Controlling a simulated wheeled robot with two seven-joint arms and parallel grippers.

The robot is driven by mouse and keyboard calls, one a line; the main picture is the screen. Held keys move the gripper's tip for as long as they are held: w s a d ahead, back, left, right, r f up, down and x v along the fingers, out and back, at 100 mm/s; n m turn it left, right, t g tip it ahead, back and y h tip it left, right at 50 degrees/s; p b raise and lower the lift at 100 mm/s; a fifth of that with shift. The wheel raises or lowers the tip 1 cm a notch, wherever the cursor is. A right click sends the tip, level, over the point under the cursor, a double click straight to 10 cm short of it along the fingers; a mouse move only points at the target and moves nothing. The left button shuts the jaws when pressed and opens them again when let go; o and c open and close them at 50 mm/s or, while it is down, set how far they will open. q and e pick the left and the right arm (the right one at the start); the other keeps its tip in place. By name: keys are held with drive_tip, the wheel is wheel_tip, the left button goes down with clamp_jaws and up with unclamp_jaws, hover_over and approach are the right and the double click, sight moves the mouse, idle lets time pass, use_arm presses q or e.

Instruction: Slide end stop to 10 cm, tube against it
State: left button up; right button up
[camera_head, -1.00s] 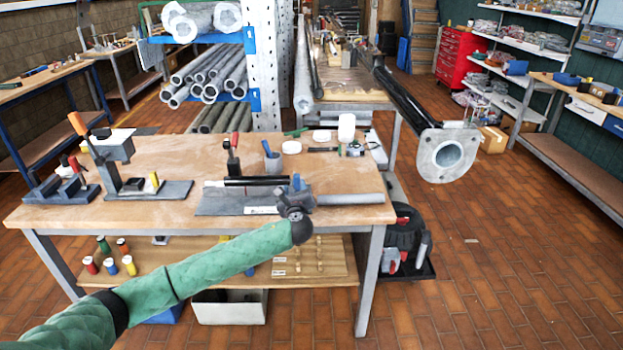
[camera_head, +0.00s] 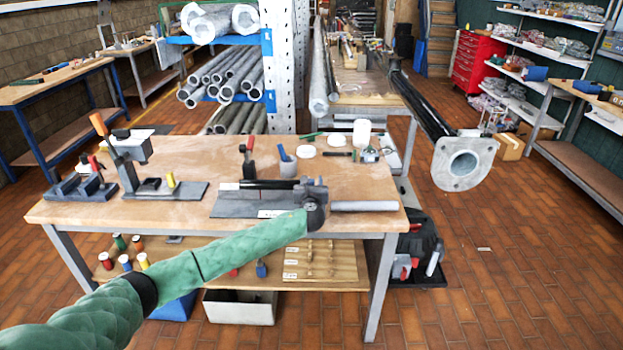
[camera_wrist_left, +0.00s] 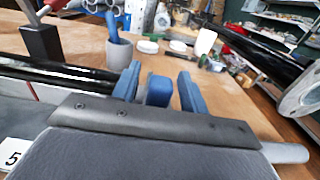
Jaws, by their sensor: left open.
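The black tube (camera_head: 268,184) lies along the grey fixture plate (camera_head: 232,207) on the front workbench; it also shows at the left of the left wrist view (camera_wrist_left: 60,70). My left gripper (camera_head: 314,192) is at the tube's right end, over the fixture. In the left wrist view its two blue-grey fingers (camera_wrist_left: 159,75) stand apart, open, either side of a short blue block (camera_wrist_left: 158,92), which looks like the end stop. Small gaps show beside the block. The gripper's dark body hides the block's base, and I cannot tell whether the tube touches it. My right gripper is not in view.
A grey round bar (camera_head: 365,206) lies right of my gripper. A red-handled clamp (camera_head: 249,160) and a grey cup (camera_head: 288,167) stand behind the tube. A flange (camera_head: 464,163) on a black pole juts out at the right.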

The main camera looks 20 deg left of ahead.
use_arm(q)
drive_tip(key=shift+w+a+f, duration=0.1)
drive_tip(key=shift+w+a, duration=0.05)
drive_tip(key=shift+w, duration=0.3)
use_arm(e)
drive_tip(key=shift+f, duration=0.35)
